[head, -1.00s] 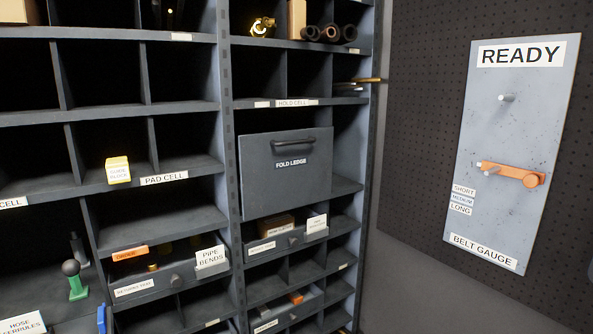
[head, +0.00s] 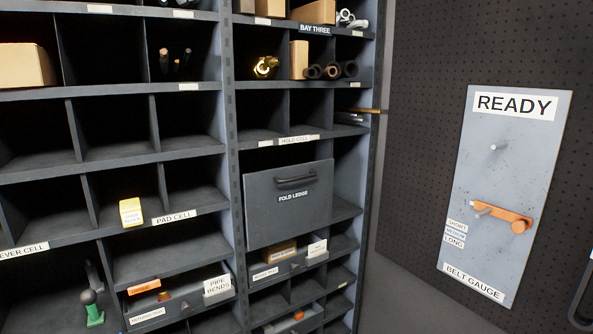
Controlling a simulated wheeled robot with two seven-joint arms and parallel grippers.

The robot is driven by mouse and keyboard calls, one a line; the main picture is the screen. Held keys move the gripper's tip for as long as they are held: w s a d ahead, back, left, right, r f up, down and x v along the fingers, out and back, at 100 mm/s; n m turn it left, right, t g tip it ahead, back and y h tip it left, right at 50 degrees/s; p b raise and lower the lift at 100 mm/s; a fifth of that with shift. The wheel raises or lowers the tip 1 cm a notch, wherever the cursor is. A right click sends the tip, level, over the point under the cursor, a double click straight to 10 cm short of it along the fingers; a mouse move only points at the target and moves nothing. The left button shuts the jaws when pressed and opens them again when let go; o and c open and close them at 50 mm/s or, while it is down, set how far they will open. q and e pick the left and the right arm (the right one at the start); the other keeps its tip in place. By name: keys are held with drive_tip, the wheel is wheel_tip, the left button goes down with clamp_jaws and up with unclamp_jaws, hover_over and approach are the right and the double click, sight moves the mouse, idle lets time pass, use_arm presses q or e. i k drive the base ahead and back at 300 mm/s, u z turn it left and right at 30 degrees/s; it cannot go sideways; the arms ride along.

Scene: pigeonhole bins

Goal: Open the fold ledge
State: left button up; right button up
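The fold ledge (head: 288,214) is a dark grey flat panel in the right bay of the shelving in the head view. It stands upright across its cell and looks shut. A dark bar handle (head: 296,180) runs along its upper part, above the white "FOLD LEDGE" label (head: 293,197). A dark gap shows above its top edge.
Below the ledge is a drawer (head: 290,266) holding a brown box. A thin rod (head: 366,110) sticks out at the right edge of the shelving. A "READY" belt gauge board (head: 499,180) hangs on the pegboard at right. A yellow block (head: 131,212) sits at left.

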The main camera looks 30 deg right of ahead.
sight(283, 203)
drive_tip(key=u, duration=0.1)
drive_tip(key=k, duration=0.35)
drive_tip(key=z, duration=0.7)
drive_tip(key=i, duration=1.4)
drive_tip(key=u, duration=0.45)
